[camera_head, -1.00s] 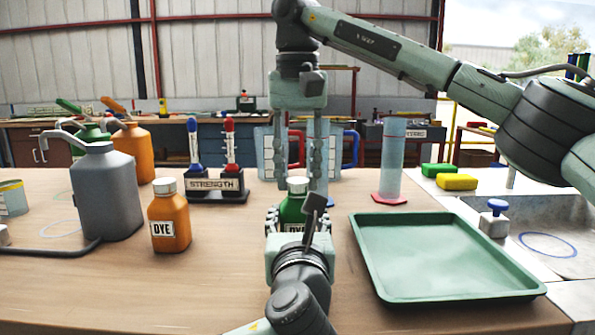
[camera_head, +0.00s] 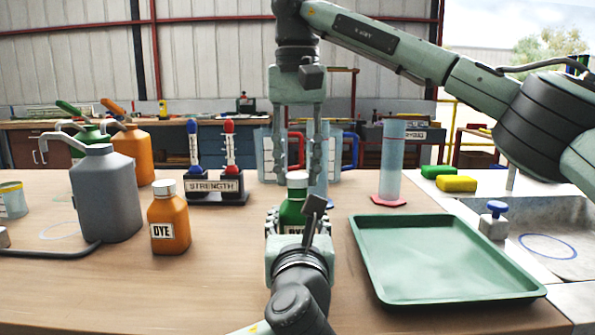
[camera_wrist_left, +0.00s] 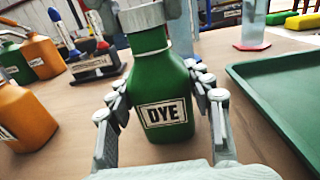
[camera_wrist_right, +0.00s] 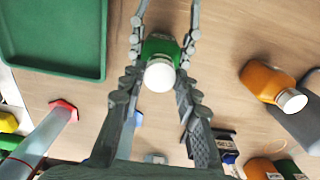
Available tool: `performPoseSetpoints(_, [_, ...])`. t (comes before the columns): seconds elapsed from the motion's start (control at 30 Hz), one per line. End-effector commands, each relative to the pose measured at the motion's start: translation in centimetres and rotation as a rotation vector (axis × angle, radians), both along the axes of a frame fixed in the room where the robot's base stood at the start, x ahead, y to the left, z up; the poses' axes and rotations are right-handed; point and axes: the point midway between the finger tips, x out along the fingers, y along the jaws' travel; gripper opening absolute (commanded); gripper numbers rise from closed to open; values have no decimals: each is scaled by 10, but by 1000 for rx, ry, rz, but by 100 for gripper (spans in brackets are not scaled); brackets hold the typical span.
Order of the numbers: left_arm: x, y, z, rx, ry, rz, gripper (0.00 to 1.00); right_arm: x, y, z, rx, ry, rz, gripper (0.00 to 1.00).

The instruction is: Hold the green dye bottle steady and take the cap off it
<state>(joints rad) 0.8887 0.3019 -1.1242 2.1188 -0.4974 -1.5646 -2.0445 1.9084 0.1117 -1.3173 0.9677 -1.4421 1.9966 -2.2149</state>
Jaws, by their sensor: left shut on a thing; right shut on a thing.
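The green dye bottle (camera_head: 291,212) stands upright on the bench, its DYE label facing the left wrist view (camera_wrist_left: 163,113). My left gripper (camera_head: 299,222) is shut around its body, one finger on each side. The white cap (camera_head: 297,180) is at the top of the bottle, between the fingertips of my right gripper (camera_head: 303,181), which reaches down from above and is shut on it. The cap also shows in the right wrist view (camera_wrist_right: 159,75). Green neck shows below the cap; I cannot tell whether the cap is clear of the neck.
An orange dye bottle (camera_head: 170,222) and a grey pump jug (camera_head: 107,197) stand to the left. A green tray (camera_head: 445,292) lies to the right. The strength stand (camera_head: 216,197) and a clear cylinder (camera_head: 392,160) are behind. Bare bench lies between orange bottle and left gripper.

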Motion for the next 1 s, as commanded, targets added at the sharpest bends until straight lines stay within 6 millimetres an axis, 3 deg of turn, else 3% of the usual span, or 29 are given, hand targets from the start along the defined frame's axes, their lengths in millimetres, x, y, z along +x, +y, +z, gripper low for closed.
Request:
performPoseSetpoints(0.63, [0,0,0,1,1,1,0,0,0,12,0,-1,0,0])
performPoseSetpoints(1.0, [0,0,-1,1,1,1,0,0,0,50,-1,-2,-1,0])
